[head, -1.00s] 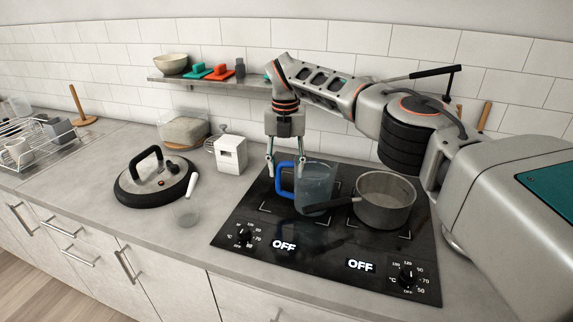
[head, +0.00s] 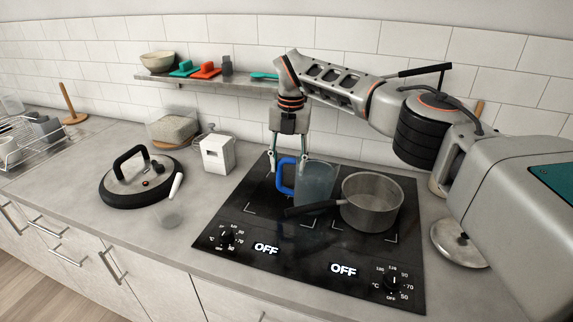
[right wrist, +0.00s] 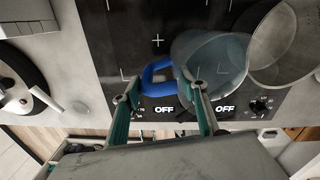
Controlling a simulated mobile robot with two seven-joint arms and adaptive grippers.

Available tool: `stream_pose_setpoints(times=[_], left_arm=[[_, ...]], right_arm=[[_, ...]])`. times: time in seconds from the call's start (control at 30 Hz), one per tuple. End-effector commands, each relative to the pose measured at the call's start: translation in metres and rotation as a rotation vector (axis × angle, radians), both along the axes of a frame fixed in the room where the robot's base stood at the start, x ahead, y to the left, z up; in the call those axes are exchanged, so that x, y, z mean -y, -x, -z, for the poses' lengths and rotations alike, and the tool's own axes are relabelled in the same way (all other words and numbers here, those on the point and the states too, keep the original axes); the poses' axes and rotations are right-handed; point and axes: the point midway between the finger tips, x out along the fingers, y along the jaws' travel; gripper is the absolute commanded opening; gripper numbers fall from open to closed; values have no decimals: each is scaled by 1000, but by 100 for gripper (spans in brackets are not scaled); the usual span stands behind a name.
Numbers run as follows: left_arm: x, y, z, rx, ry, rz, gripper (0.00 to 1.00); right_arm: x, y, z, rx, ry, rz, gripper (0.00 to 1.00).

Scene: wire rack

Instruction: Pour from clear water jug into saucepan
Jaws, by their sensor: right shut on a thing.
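The clear water jug (head: 316,178) with a blue handle (head: 286,175) is upright at the cooktop, just left of the saucepan. My right gripper (head: 288,162) comes down from above and is shut on the jug's handle side; its fingers (right wrist: 161,105) show on both sides of the blue handle in the right wrist view. I cannot tell if the jug's base touches the cooktop. The grey saucepan (head: 371,205) stands on the right of the cooktop, its dark handle pointing left past the jug's lower part. The pan also shows in the right wrist view (right wrist: 282,45). My left gripper is not seen.
The black cooktop (head: 270,228) reads OFF on both displays. A shelf (head: 205,82) hangs behind. A round metal disc (head: 458,245) lies at the right.

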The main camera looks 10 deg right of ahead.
Motion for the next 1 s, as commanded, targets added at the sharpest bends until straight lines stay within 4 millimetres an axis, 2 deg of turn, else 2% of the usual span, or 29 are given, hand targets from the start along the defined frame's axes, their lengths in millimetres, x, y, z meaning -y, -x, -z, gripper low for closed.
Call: stream_pose_setpoints(times=[0.67, 1.0], left_arm=[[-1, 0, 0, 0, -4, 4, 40], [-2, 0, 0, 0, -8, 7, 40]], right_arm=[[32, 12, -36, 123, -291, 2, 0], [30, 12, -36, 124, -294, -1, 0]])
